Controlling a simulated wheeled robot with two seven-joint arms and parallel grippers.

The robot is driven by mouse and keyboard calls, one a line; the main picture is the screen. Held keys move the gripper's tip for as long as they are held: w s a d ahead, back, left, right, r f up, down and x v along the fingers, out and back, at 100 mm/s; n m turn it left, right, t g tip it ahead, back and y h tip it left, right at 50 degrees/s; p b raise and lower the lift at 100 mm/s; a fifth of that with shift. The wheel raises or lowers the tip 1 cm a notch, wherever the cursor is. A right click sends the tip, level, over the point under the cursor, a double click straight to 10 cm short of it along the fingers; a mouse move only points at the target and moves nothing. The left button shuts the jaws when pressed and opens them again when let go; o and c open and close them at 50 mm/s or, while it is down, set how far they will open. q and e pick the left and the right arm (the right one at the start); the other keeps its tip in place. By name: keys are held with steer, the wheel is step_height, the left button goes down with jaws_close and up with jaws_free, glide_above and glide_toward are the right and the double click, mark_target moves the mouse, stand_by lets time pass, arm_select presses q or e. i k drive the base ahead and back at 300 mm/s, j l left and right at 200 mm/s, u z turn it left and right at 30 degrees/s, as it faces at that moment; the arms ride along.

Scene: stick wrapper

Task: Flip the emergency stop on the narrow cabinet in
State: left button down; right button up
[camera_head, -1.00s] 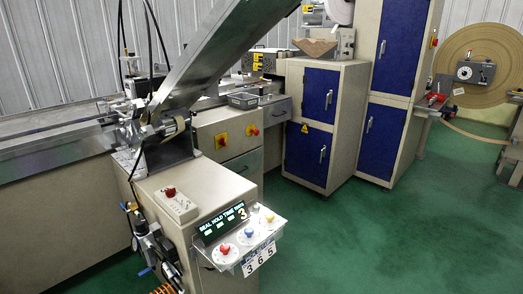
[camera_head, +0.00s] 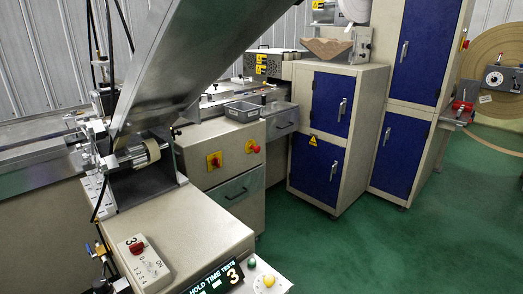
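Neither of my grippers is in view. A beige cabinet (camera_head: 180,222) stands in the near foreground. On its top is a small pale control box (camera_head: 150,272) with a red knob (camera_head: 136,247). Behind it, a beige drawer cabinet (camera_head: 228,178) carries a red rotary switch on a yellow plate (camera_head: 214,161) and a red button on a yellow base (camera_head: 252,147). I cannot tell which red control is the named emergency stop, nor whether any is pressed or turned.
A slanted metal chute (camera_head: 185,60) and roller (camera_head: 150,150) rise over the near cabinet. A display panel (camera_head: 215,280) and knobs are cut off at the bottom edge. Blue-door cabinets (camera_head: 322,170) stand at the back right. The green floor (camera_head: 400,250) at right is clear.

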mark_target(257, 149)
steer(key=i+l+u, duration=0.1)
steer(key=i+l, duration=0.35)
steer(key=i+l+u, duration=0.1)
steer(key=i+l, duration=0.35)
steer(key=l, duration=0.2)
steer(key=i+l, duration=0.45)
steer(key=l, duration=0.15)
steer(key=u, duration=0.05)
